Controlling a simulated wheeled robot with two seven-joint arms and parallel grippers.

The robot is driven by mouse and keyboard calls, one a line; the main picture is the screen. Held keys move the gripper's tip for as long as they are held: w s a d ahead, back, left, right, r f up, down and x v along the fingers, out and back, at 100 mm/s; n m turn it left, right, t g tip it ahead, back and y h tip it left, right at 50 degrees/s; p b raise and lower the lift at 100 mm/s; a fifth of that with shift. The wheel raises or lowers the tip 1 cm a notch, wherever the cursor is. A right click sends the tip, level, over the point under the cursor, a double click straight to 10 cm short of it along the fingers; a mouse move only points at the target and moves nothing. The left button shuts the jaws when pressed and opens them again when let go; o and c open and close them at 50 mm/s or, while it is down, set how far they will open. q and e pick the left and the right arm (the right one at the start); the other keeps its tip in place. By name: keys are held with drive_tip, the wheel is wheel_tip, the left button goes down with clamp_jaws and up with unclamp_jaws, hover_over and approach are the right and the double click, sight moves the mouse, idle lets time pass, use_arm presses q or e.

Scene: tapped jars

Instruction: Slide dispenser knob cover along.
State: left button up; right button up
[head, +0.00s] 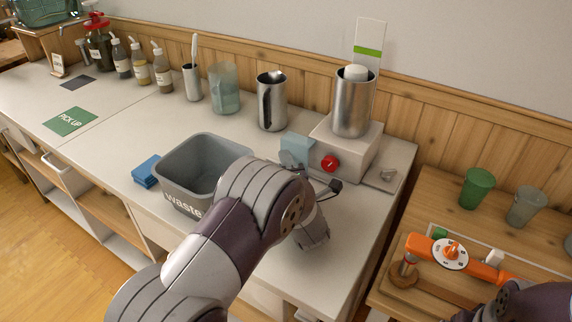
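The dispenser (365,145) is a white box on the counter with a metal cylinder (354,105) on top. Its red knob (330,163) shows uncovered on the front face. A light blue block (298,147), which looks like the knob cover, sits at the left end of that face, left of the knob. My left gripper (310,178) is low in front of the dispenser, close to the cover and below the knob. My own wrist partly hides it, so I cannot tell its opening or whether it touches the cover. My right gripper is not in view.
A grey waste bin (176,190) and blue sponges (146,172) stand left of my arm. Metal cups, including one (271,100), and bottles line the wall. On the lower wooden table (440,205) at right are cups and an orange device (485,270) with a white dial.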

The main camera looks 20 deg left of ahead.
use_arm(q)
clamp_jaws()
drive_tip(key=shift+a+f, duration=0.1)
drive_tip(key=shift+a, duration=0.2)
drive_tip(key=a, duration=0.1)
drive_tip(key=a+b, duration=0.1)
drive_tip(key=a, duration=0.1)
drive_tip(key=shift+w+a+b, duration=0.25)
drive_tip(key=shift+a+b, duration=0.1)
drive_tip(key=shift+a, duration=0.05)
drive_tip(key=shift+o, duration=1.3)
unclamp_jaws()
drive_tip(key=o, duration=0.4)
drive_tip(key=shift+a, duration=0.1)
